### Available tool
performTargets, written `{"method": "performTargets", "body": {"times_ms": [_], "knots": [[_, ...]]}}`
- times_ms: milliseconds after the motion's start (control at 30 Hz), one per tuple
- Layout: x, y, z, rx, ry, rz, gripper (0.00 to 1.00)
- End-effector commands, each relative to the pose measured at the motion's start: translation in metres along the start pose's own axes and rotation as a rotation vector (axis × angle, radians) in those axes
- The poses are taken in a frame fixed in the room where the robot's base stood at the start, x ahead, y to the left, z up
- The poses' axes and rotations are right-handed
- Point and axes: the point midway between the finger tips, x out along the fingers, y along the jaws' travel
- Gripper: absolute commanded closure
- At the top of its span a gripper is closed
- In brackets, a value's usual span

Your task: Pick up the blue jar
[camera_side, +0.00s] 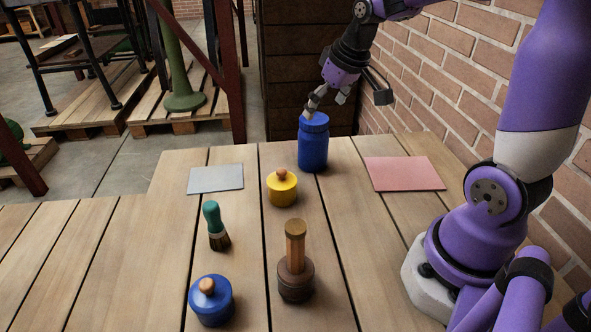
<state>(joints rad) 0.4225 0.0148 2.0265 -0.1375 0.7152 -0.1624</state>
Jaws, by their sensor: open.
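The blue jar (313,147) stands upright on the wooden table, towards its back edge and right of centre. It has a ribbed blue lid. My gripper (311,108) is open, with its fingers at the top of the jar, by the lid. The fingers overlap the lid in this view, and I cannot tell whether they touch it. Part of the far side of the lid and fingers is hidden.
A yellow weight (282,188) stands just in front of the jar. A grey sheet (215,179) lies left, a pink sheet (404,173) right. Nearer are a green brush (214,226), a brown press (295,270) and a blue knobbed weight (211,303). A brick wall (450,80) bounds the right.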

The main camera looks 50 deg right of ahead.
Motion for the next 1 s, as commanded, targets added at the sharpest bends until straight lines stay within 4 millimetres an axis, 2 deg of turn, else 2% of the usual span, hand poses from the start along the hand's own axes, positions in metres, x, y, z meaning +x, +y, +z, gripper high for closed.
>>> {"method": "performTargets", "body": {"times_ms": [100, 367, 600, 700, 900, 933, 967, 1000], "knots": [[0.021, -0.001, 0.001, -0.001, -0.006, -0.002, 0.0], [0.046, 0.001, -0.001, -0.001, -0.004, -0.001, 0.0], [0.082, 0.003, -0.005, -0.001, -0.004, -0.001, 0.0], [0.088, 0.003, -0.005, -0.001, -0.002, 0.0, 0.0], [0.089, 0.004, -0.006, -0.001, -0.001, 0.001, 0.0], [0.088, 0.004, -0.006, -0.001, -0.001, 0.001, 0.1], [0.088, 0.004, -0.006, -0.001, -0.001, 0.001, 0.25], [0.088, 0.004, -0.006, -0.001, -0.001, 0.001, 0.45]]}}
